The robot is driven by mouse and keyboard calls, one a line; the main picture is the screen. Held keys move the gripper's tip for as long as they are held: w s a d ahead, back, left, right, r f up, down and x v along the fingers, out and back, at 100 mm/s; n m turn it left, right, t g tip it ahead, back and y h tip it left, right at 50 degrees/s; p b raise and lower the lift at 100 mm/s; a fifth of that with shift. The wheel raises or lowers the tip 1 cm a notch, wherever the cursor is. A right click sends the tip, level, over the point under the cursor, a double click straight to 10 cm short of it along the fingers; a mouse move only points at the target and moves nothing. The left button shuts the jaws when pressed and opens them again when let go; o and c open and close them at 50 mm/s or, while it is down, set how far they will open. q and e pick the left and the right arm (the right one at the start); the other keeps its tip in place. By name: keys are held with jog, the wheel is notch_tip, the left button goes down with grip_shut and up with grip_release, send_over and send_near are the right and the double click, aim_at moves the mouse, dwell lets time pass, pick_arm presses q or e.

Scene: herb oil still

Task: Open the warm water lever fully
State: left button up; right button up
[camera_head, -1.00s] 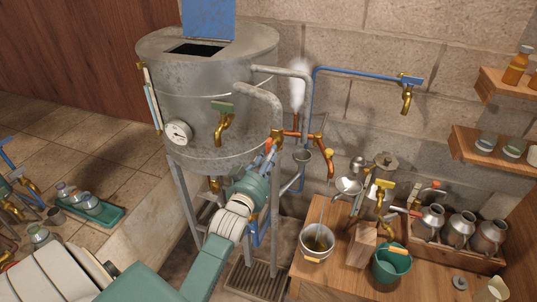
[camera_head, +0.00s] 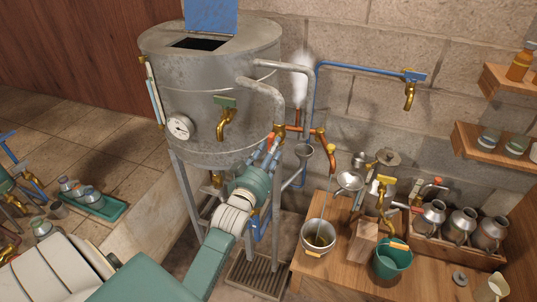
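Copper-red piping (camera_head: 308,131) with brass fittings runs at the right side of the steel still (camera_head: 220,100), below the grey outlet pipe. A small orange-red handle (camera_head: 270,143), which looks like the warm water lever, shows at the tips of my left gripper (camera_head: 265,151). The two blue-grey fingers stand apart, pointing up and away, with the handle at or between their tips. I cannot tell whether they touch it. The gripper and its green wrist hide part of the still's lower side and legs. My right gripper is not in view.
A blue pipe (camera_head: 350,68) with a brass tap crosses the wall. The wooden table (camera_head: 330,278) holds a bucket (camera_head: 316,238), a green pail (camera_head: 392,262) and a crate of metal cans (camera_head: 455,255). A floor grate (camera_head: 258,275) lies below.

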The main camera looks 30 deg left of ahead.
pick_arm(q)
jog(key=v, duration=1.2)
jog(key=shift+a, duration=0.1)
